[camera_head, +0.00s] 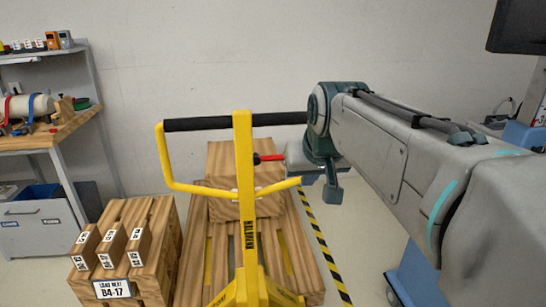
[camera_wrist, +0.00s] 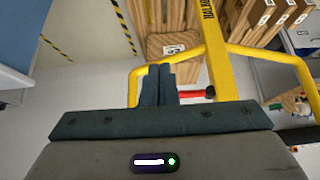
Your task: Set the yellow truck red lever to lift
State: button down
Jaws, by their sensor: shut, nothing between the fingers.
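The yellow truck's handle (camera_head: 243,190) stands upright in the middle of the head view, with a black grip bar across its top. Its red lever (camera_head: 270,158) sticks out to the right from the upright, just below the bar. My gripper (camera_head: 300,157) is at the lever's right end; its fingers are hard to make out there. In the wrist view my gripper's two dark fingers (camera_wrist: 158,70) are together and empty. The red lever (camera_wrist: 193,94) runs from its black mount at the yellow handle (camera_wrist: 222,80) to beside the fingers. I cannot tell whether they touch.
Wooden pallets with a box (camera_head: 225,160) lie behind the truck. A labelled crate (camera_head: 125,250) with small wooden blocks stands at lower left. A workbench (camera_head: 55,135) is at far left. Yellow-black floor tape (camera_head: 325,250) runs to the right of the pallets.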

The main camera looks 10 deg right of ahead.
jog(key=w+r+t+b, duration=0.2)
jog(key=w+r, duration=0.5)
jog(key=x, duration=0.9)
jog(key=shift+w+b, duration=0.2)
jog(key=shift+b, duration=0.1)
jog(key=shift+d+f, duration=0.1)
jog(key=f+b, duration=0.3)
jog(key=f, duration=0.1)
jog(key=shift+d, duration=0.35)
jog(key=s+d+r+p, duration=0.3)
jog(key=s+r, duration=0.3)
jog(key=s+a+f+g+p, duration=0.1)
jog(key=s+f+g+p, duration=0.1)
jog(key=s+f, duration=0.3)
jog(key=s+a+f+g+p, duration=0.1)
jog(key=s+f, duration=0.4)
jog(key=s, duration=0.6)
jog(key=s+a+f+g+p, duration=0.2)
jog(key=s+f+p, duration=0.3)
jog(key=s, duration=0.3)
jog(key=shift+s+g, duration=0.15)
jog(key=shift+g, duration=0.25)
